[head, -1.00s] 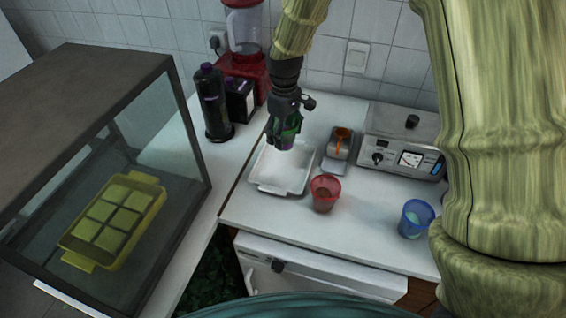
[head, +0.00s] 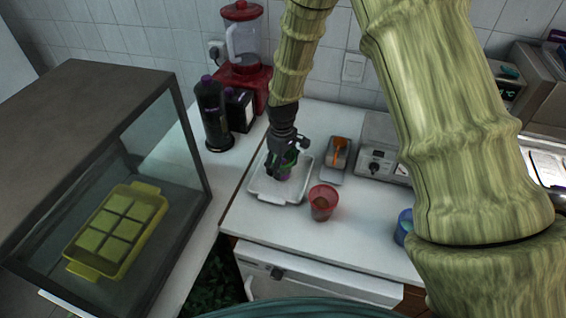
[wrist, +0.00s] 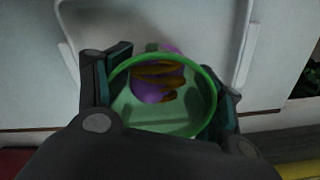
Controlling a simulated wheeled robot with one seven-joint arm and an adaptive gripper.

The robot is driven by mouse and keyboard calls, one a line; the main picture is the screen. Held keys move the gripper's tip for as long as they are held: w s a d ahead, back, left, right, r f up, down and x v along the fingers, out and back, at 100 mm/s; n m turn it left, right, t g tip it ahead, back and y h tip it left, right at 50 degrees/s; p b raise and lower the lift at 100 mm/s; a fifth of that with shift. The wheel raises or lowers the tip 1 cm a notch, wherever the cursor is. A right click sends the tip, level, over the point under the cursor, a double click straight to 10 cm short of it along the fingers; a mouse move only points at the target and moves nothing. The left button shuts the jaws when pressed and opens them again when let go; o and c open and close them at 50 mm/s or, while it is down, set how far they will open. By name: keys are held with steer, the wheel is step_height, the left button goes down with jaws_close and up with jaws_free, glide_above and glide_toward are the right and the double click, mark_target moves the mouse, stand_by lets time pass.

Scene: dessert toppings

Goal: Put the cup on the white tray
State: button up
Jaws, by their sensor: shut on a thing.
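My gripper (head: 281,168) is shut on the cup (wrist: 212,101), with one dark finger on each side of it. The cup has a green, see-through rim and wall, and purple and brown contents show inside it in the wrist view. In the head view the cup is mostly hidden by the fingers, with a bit of green and purple showing. The white tray (head: 266,193) is shallow with raised edges, and the cup is low over its inside. I cannot tell whether the cup's base touches the tray floor.
A red cup (head: 322,203) stands just right of the tray, and a blue cup (head: 404,228) farther right. A small metal container (head: 337,160) with something orange is behind the red cup. Dark bottles (head: 212,115) and a red blender (head: 243,75) stand at the back. A glass case (head: 95,130) is at left.

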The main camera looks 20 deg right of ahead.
steer(key=shift+s+f, duration=0.1)
steer(key=shift+f, duration=0.05)
steer(key=o, duration=1.8)
steer(key=shift+c, duration=0.2)
step_height(320, 180, up, 12)
steer(key=b, duration=0.3)
steer(key=shift+b, duration=0.4)
